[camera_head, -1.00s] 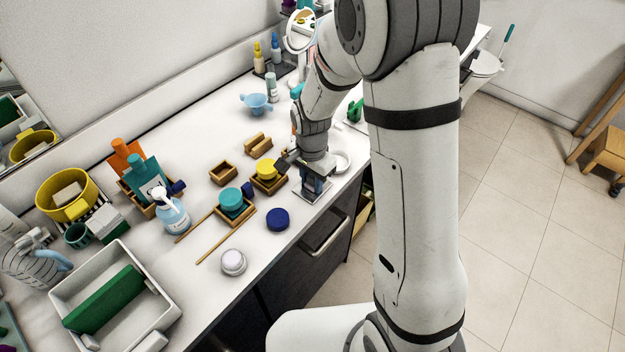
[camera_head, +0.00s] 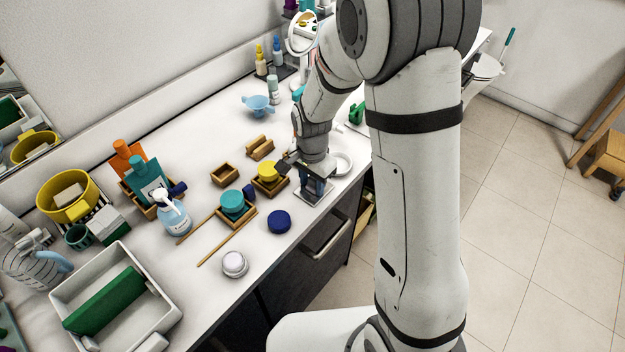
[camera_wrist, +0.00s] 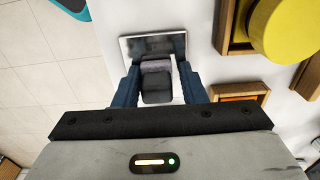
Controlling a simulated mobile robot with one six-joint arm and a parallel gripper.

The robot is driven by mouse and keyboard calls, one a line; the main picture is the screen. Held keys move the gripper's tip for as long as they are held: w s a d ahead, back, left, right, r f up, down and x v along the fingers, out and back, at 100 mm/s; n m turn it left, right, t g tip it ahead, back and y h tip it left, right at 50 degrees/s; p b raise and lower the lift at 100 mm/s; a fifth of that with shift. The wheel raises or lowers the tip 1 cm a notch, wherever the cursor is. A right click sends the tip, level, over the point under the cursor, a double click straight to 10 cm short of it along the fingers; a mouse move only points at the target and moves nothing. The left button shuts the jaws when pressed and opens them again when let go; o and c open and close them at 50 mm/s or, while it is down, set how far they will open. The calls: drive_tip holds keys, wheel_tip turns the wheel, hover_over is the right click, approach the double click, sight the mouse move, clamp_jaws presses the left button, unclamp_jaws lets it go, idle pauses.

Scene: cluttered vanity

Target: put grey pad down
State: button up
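The grey pad (camera_wrist: 157,86) is a small dark grey block with a paler grey far edge. In the wrist view it lies between the two blue fingers of my gripper (camera_wrist: 158,78), with a strip of white showing between it and the right finger. A flat, grey-framed plate (camera_wrist: 150,45) lies just beyond the fingertips. In the head view my gripper (camera_head: 317,184) points down over this plate (camera_head: 311,198), close to the counter's front edge. There the fingers hide the pad, and I cannot tell exactly how it rests.
A yellow round lid (camera_head: 268,170) on a wooden tray stands close left of my gripper. A white dish (camera_head: 341,163) is just behind it on the right. A navy disc (camera_head: 279,221), teal jar (camera_head: 232,202) and white jar (camera_head: 235,264) stand farther left.

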wheel_tip(320, 180, up, 11)
drive_tip(key=shift+s+d+f, duration=0.1)
drive_tip(key=shift+d, duration=0.05)
drive_tip(key=s+d+r+n+t, duration=0.1)
drive_tip(key=s+d+r+n, duration=0.3)
drive_tip(key=s, duration=0.4)
drive_tip(key=s+d+r+n+t, duration=0.1)
drive_tip(key=s+d+r+n, duration=0.4)
drive_tip(key=s, duration=0.3)
drive_tip(key=shift+s+d+t, duration=0.4)
drive_tip(key=shift+d, duration=0.25)
drive_tip(key=shift+r, duration=0.1)
drive_tip(key=shift+c, duration=0.4)
